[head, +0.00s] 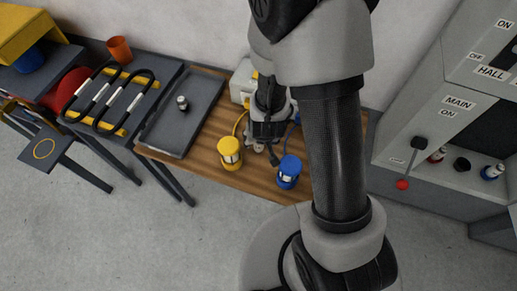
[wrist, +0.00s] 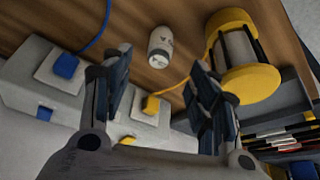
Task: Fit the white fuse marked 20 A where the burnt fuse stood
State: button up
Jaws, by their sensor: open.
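A white fuse (wrist: 160,47) lies on the wooden table top in the wrist view, ahead of and between my fingers. It bears small dark marks that I cannot read. My gripper (wrist: 160,78) is open and empty, apart from the fuse. In the head view my gripper (head: 265,138) is low over the table, between the yellow and blue coils, and largely hides that spot. Another small fuse, white with dark parts (head: 182,103), stands in the dark grey tray.
A yellow coil (head: 229,152) and a blue coil (head: 288,172) stand near the table's front edge. White boxes with blue and yellow plugs (wrist: 67,66) are behind. The grey tray (head: 160,138) is at left.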

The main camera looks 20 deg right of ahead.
jog(key=b+x, duration=0.5)
jog(key=x, duration=0.4)
jog(key=shift+w+f, duration=0.15)
jog(key=shift+f, duration=0.05)
jog(key=shift+r, duration=0.1)
jog(key=shift+c, duration=0.5)
jog(key=c, duration=1.1)
jog(key=shift+r, duration=0.1)
jog(key=shift+c, duration=0.2)
